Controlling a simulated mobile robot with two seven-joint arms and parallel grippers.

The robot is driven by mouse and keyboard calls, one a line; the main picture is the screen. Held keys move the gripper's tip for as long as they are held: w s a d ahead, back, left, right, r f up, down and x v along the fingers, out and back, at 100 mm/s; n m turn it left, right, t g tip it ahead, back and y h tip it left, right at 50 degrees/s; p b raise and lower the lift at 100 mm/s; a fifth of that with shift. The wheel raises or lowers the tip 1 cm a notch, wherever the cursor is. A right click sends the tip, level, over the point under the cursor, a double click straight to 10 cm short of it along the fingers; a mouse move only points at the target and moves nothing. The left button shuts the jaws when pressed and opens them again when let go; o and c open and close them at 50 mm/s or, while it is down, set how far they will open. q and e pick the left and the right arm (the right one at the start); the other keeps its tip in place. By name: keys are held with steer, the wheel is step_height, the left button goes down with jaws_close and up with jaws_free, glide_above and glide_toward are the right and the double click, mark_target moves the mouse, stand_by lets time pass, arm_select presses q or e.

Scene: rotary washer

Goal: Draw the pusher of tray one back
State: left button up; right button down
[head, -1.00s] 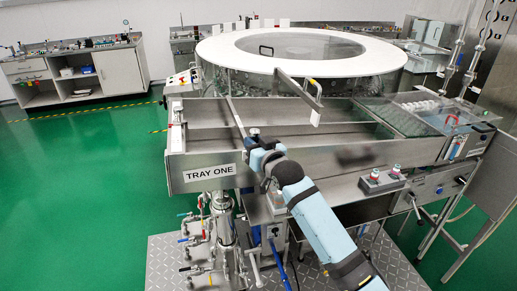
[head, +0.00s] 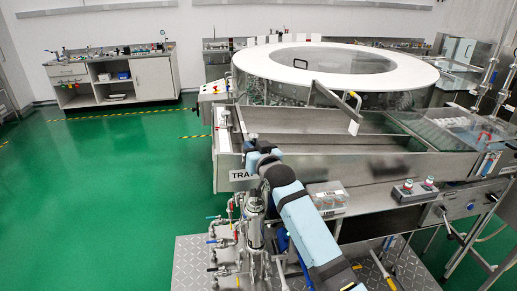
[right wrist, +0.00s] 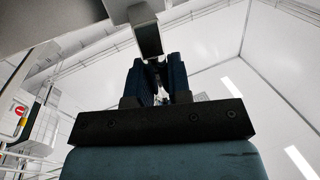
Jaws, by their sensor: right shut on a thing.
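Tray one is the long steel trough (head: 400,163) below the ring-shaped washer top. Its label (head: 241,174) is partly covered by my right arm, so only the first letters show. My right gripper (head: 252,140) is at the near left end of the trough, just above its front wall. In the right wrist view its dark blue fingers (right wrist: 157,82) are shut on the grey metal end of the pusher (right wrist: 147,38). The rest of the pusher is hard to make out in the head view. My left gripper is out of view.
A control box (head: 415,190) with red-topped buttons sits on the front. Valves and pipes (head: 232,240) stand below the left end. Green floor at left is clear.

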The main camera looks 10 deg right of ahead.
steer(key=shift+a+r, duration=0.1)
steer(key=shift+a, duration=0.05)
steer(key=c, duration=1.3)
jaws_free()
steer(key=shift+o, duration=1.1)
steer(key=shift+a, duration=0.25)
steer(key=shift+d, duration=0.15)
steer(key=shift+s+d, duration=0.1)
steer(key=shift+s, duration=0.1)
steer(key=b+v, duration=0.2)
steer(key=v, duration=1.1)
steer(key=shift+s, duration=0.2)
